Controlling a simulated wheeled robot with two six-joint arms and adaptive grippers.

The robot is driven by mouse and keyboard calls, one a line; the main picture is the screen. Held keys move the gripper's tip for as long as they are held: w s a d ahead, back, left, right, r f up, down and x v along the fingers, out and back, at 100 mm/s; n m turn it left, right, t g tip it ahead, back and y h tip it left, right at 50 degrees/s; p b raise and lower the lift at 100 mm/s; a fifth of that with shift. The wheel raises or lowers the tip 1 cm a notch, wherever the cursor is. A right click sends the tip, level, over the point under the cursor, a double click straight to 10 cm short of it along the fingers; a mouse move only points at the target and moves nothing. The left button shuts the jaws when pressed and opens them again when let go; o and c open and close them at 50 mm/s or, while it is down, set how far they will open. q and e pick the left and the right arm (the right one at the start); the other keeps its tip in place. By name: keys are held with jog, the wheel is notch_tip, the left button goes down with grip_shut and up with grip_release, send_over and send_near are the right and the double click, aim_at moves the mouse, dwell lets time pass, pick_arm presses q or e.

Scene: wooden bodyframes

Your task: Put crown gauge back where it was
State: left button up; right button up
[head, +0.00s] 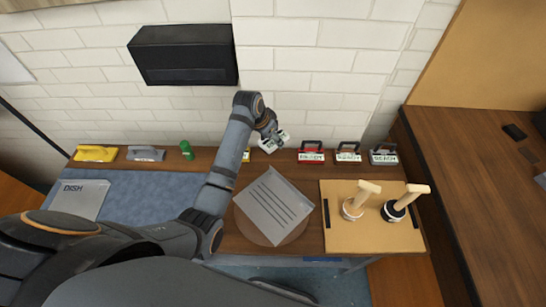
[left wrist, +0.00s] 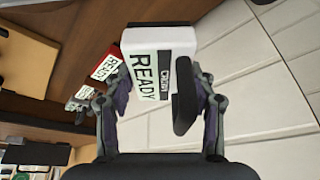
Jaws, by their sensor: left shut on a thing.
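The crown gauge (left wrist: 158,78) is a white block with a dark handle and a label reading CROWN and READY in the left wrist view. My left gripper (left wrist: 160,105) is shut on it, with a finger on each side. In the head view my left gripper (head: 268,134) holds the gauge (head: 273,142) at the back edge of the bench, near the wall, left of the red block. I cannot tell whether the gauge touches the bench. My right gripper is not in view.
A red READY block (head: 311,155), a white one (head: 348,155) and a grey one (head: 384,156) stand right. A slotted plate (head: 272,205) lies on a round disc. Handled tools stand on a board (head: 370,235).

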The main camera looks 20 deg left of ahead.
aim_at(265, 144)
pick_arm(q)
notch_tip(265, 144, down, 9)
jog(key=shift+r+p, duration=0.2)
jog(key=shift+p, duration=0.15)
jog(key=o, duration=1.5)
jog(key=shift+f, duration=0.1)
jog(key=v, duration=1.2)
